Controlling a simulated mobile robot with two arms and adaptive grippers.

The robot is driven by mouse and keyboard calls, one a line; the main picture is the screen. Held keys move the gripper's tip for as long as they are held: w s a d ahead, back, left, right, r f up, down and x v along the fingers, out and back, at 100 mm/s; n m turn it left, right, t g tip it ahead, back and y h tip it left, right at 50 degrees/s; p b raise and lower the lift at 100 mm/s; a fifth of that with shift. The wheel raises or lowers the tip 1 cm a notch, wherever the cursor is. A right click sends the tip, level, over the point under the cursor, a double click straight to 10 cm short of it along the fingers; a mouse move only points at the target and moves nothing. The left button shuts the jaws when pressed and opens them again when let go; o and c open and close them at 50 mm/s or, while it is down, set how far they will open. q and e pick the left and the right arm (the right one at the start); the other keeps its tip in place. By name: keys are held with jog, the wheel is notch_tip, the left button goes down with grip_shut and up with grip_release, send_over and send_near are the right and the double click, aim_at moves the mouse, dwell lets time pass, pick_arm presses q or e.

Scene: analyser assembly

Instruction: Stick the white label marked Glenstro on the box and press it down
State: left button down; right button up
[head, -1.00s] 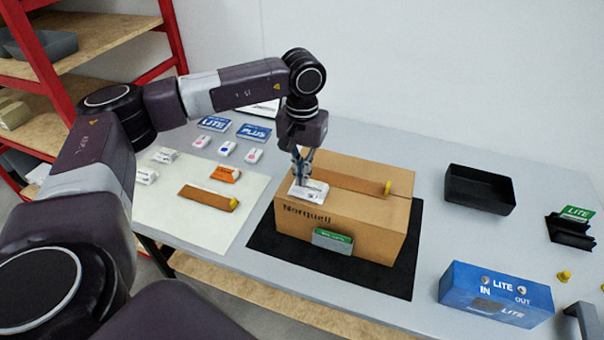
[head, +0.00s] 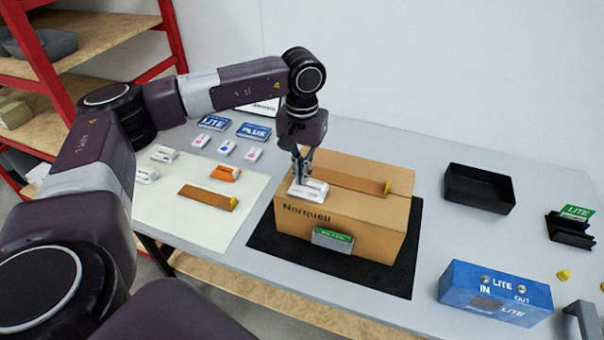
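The cardboard box (head: 373,232) marked Norquell stands on a black mat (head: 281,253). A white label piece (head: 308,190) lies at the left of the box's top face; its print is too small to read. My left gripper (head: 300,180) points down at this white piece, with its fingertips at it. I cannot tell whether the fingers are shut on it or only touch it. Other white pieces (head: 164,154) lie on the pale sheet at the left. My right gripper does not show.
A brown strip with a yellow end (head: 345,177) lies on the box top, and a green-topped grey piece (head: 332,240) is at its front. A black tray (head: 479,189), a blue LITE unit (head: 496,293) and a black holder (head: 570,231) stand right. Bare table lies between box and tray.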

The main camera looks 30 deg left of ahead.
pick_arm(q)
jog(key=shift+f, duration=0.3)
dwell(0.5)
jog(key=shift+f+b, duration=0.7)
jog(key=shift+b, duration=0.1)
dwell(0.4)
jog(key=shift+r, duration=0.1)
dwell(0.3)
jog(key=shift+r+p, duration=1.9)
jog(key=shift+r, duration=1.1)
jog(key=shift+f, duration=0.1)
